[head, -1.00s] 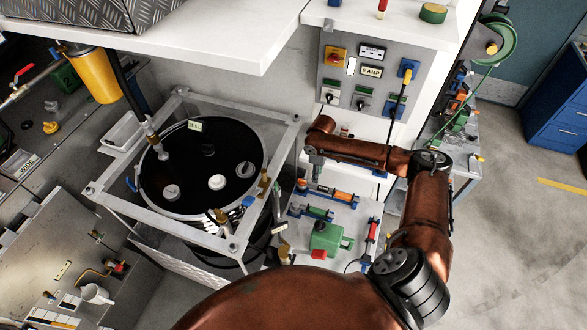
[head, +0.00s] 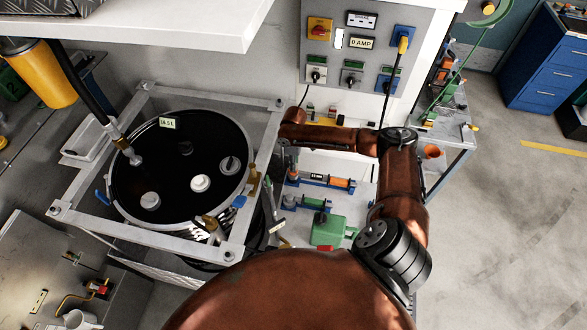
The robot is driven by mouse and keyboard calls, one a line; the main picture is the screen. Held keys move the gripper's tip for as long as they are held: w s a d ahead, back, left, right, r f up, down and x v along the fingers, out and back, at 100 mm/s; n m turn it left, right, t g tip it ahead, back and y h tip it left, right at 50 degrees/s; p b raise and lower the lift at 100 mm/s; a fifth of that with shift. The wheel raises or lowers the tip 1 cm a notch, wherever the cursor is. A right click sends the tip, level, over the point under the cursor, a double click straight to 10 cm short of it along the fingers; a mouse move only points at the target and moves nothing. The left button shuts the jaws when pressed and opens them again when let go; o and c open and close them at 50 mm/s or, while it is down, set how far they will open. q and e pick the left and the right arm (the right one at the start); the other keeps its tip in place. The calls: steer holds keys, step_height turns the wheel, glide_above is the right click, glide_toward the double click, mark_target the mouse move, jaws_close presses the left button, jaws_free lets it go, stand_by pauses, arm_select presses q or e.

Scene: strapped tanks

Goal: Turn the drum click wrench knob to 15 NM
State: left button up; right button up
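A wrench-like tool with an orange end (head: 341,183) and a small pale label lies in a blue holder on the white bench right of the drum. It may be the click wrench; its label is too small to read surely, and I cannot make out its knob. My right gripper (head: 287,164) points down beside the drum frame's right side, just left of this tool. It is small and dark, and its fingers cannot be made out. My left gripper is not in view.
A black-topped drum (head: 222,145) stands in a grey frame (head: 155,243) at left. A second tool (head: 306,202) and a green box (head: 328,229) are on the bench. A switch panel (head: 385,18) is behind. A white shelf (head: 200,30) overhangs the upper left.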

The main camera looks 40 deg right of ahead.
steer(key=shift+f, duration=2.2)
steer(key=shift+c, duration=0.2)
jaws_close()
